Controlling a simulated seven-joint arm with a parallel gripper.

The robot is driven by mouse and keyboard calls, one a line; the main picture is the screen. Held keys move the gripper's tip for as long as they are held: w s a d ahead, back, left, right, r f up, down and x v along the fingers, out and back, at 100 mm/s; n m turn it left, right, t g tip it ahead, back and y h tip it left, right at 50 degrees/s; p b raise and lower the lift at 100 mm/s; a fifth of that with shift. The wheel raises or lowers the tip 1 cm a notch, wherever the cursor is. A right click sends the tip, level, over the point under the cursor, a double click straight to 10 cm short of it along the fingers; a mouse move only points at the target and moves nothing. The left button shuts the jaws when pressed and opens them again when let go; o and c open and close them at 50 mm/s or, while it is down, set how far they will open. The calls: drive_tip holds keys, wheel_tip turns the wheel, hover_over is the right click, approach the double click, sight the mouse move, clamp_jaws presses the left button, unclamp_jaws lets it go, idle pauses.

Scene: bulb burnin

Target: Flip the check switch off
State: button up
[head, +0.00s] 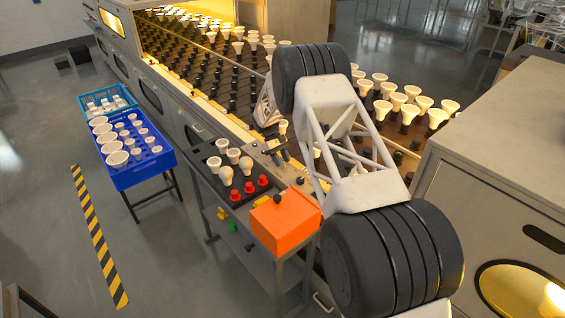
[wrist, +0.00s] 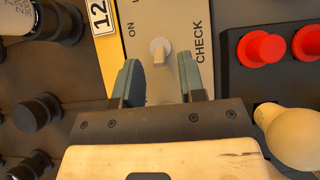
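The check switch (wrist: 160,50) is a small pale toggle on a grey panel (wrist: 172,15), seen in the wrist view with "ON" printed to its left and "CHECK" to its right. I cannot tell for certain which way its lever leans. My gripper (wrist: 158,78) is open, with its two blue-grey fingers apart and nothing between them. The toggle shows between and just beyond the fingertips, with no visible contact. In the head view my gripper (head: 277,154) is low over the panel beside the rack, and the switch cannot be made out there.
A dark tray (head: 212,182) holds several white bulbs and red caps (head: 248,187) close to my gripper. An orange box (head: 285,222) stands at the cart's near end. The rack (head: 200,60) carries many bulbs. A blue crate (head: 150,178) of bulbs stands at the left.

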drive_tip(key=shift+v, duration=3.35)
drive_tip(key=shift+r, duration=0.1)
